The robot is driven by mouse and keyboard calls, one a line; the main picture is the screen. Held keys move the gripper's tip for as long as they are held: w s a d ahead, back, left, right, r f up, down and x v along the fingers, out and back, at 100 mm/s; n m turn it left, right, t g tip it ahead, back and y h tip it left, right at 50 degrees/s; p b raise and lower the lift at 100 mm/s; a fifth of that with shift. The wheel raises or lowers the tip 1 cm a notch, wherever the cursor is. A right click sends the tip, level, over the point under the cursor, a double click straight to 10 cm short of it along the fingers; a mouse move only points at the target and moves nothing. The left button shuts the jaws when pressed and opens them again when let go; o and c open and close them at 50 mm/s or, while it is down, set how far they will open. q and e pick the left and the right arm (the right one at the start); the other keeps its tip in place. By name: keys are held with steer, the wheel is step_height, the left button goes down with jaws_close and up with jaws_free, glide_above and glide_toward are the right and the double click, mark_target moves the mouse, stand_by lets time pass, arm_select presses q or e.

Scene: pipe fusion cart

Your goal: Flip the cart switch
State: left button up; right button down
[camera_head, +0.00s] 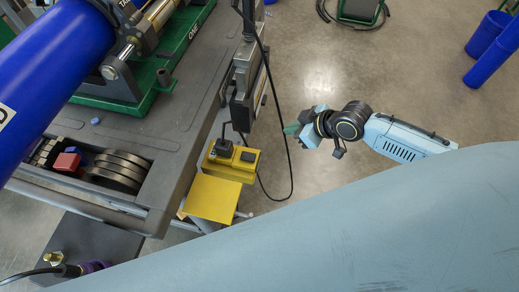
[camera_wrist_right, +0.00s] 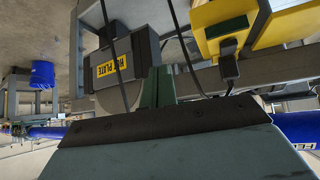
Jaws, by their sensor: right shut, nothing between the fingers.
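The grey cart (camera_head: 180,110) fills the left of the head view. On its right side is a yellow box (camera_head: 237,172) with a black plug-like part (camera_head: 221,149) and a dark patch (camera_head: 249,157) on top. I cannot tell which part is the switch. The yellow box also shows at the upper right of the wrist view (camera_wrist_right: 262,32), with a black connector (camera_wrist_right: 229,66) below it. My right gripper (camera_head: 291,129) is shut and empty, right of the box and apart from it. Its green fingers (camera_wrist_right: 158,86) point toward the cart side. My left gripper is not in view.
A black cable (camera_head: 291,165) hangs between the box and my right gripper. A plate labelled HOT PLATE (camera_wrist_right: 120,68) is just left of the fingers in the wrist view. A large blue pipe (camera_head: 50,70) lies over the cart. Floor right of the cart is mostly clear.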

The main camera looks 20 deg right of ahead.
steer(key=s+a+r+n+g+y, duration=0.2)
steer(key=s+a+r, duration=0.3)
steer(key=r, duration=0.4)
steer(key=shift+s+n, duration=0.4)
steer(key=shift+n, duration=0.3)
steer(key=shift+a+f, duration=0.1)
steer(key=shift+a, duration=0.05)
steer(key=b, duration=0.2)
glide_above(247, 154)
steer(key=s+d, duration=0.2)
steer(key=d, duration=0.1)
steer(key=f, duration=0.6)
steer(key=shift+w+a+f, duration=0.2)
steer(key=shift+f, duration=0.2)
step_height(247, 154, down, 3)
steer(key=shift+r, duration=0.15)
steer(key=shift+f+b, duration=0.3)
steer(key=shift+f, duration=0.45)
